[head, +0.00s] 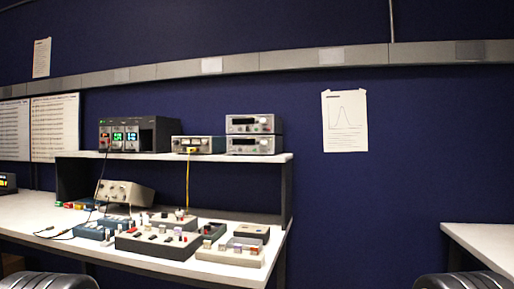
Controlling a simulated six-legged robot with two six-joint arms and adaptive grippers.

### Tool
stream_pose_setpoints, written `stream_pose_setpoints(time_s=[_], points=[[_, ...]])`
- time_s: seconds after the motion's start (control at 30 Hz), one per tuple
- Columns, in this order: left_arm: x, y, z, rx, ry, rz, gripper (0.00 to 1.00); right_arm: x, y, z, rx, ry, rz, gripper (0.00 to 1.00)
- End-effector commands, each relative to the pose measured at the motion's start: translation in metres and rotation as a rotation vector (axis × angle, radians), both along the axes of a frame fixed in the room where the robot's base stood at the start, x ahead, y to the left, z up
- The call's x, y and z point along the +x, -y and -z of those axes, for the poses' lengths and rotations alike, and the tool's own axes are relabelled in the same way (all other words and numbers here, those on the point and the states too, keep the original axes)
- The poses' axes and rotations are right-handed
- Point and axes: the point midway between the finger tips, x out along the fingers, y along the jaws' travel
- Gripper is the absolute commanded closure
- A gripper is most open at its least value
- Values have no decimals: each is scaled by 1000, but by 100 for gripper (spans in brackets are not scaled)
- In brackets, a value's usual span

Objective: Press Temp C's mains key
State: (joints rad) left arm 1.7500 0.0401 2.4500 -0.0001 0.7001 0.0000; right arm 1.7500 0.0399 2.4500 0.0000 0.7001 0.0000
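No label that reads Temp C is legible, so I cannot tell which unit it is or which key is its mains key. On the bench shelf (82,153) stand a black rack unit (152,132) with green-lit displays, a low grey unit (198,145), and two stacked grey units, the upper one (252,123) and the lower one (254,145). A beige tilted unit (126,193) sits on the bench below. Neither of my grippers is in view.
The white bench (30,212) carries a large grey control box (158,246), a beige box with coloured keys (230,255) and several smaller boxes. Black and yellow leads run to the units. Another white table (490,245) is at right, with a gap between.

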Motion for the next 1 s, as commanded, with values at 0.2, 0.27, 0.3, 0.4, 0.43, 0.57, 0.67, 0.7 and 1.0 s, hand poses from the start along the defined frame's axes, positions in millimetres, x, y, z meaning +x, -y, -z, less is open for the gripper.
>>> stream_pose_setpoints(time_s=[0.2, 0.27, 0.3, 0.4, 0.43, 0.57, 0.67, 0.7, 1.0], points=[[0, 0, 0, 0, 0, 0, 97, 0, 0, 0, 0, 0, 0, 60], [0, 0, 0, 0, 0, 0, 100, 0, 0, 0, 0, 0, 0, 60], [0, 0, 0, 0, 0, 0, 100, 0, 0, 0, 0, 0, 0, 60], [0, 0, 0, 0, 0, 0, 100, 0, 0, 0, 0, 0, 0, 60], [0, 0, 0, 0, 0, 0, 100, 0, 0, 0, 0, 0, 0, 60], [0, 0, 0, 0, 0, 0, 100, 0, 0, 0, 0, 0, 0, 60], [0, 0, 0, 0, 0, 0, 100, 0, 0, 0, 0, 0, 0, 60], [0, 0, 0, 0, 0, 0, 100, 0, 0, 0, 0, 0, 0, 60], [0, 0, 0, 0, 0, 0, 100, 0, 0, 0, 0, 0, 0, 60]])
